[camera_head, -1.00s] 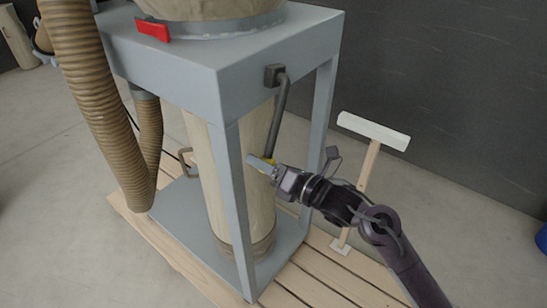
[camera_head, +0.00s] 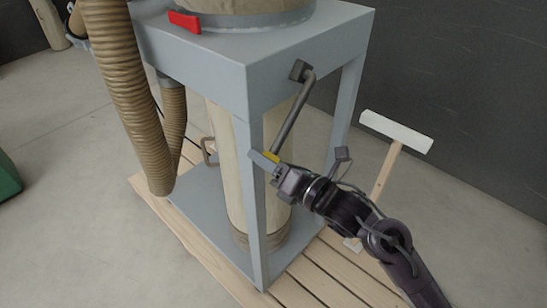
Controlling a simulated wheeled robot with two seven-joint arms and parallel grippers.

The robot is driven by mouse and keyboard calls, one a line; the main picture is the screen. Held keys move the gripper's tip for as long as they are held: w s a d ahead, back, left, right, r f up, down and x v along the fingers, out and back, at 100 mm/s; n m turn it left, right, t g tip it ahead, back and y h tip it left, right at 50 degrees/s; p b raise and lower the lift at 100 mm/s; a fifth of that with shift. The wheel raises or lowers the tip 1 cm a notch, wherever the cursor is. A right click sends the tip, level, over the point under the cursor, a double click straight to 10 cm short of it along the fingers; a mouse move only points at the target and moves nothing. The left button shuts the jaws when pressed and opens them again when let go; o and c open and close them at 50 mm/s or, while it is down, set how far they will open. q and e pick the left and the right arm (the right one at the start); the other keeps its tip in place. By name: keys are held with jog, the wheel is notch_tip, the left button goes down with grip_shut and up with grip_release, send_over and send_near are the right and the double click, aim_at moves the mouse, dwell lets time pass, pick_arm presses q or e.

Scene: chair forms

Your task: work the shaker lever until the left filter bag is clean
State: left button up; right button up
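The shaker lever (camera_head: 291,122) is a dark grey bar hanging from a bracket on the side of the grey housing, slanting down and left to a yellow part at its lower end. My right gripper (camera_head: 269,163) is at that lower end, beside the front post, and looks shut on it; the fingers are partly hidden. A beige bag (camera_head: 247,5) sits on top of the housing, cut off by the top edge. Another beige bag-like cylinder (camera_head: 234,165) stands inside the frame. I cannot tell which is the left filter bag. My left gripper is not in view.
The grey frame's front post (camera_head: 254,220) is close to my gripper. A ribbed hose (camera_head: 127,95) hangs at left; a red handle (camera_head: 185,22) is on top. A white-topped T-shaped stand (camera_head: 397,131) is at right. The frame stands on wooden slats (camera_head: 215,262).

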jog(key=r, duration=0.1)
jog(key=s+a+r+p, duration=0.1)
jog(key=s+a+r, duration=0.1)
jog(key=r, duration=0.1)
jog(key=shift+s+a+p, duration=0.1)
jog(key=shift+a+p, duration=0.05)
jog(key=shift+p, duration=0.2)
jog(key=shift+f, duration=0.1)
jog(key=w+d+f+b, duration=0.1)
jog(key=f+b, duration=0.1)
jog(key=f, duration=0.1)
jog(key=w+d+f+b, duration=0.1)
jog(key=b, duration=0.1)
jog(key=shift+w+d+f, duration=0.25)
jog(key=shift+w+d, duration=0.15)
jog(key=shift+r, duration=0.1)
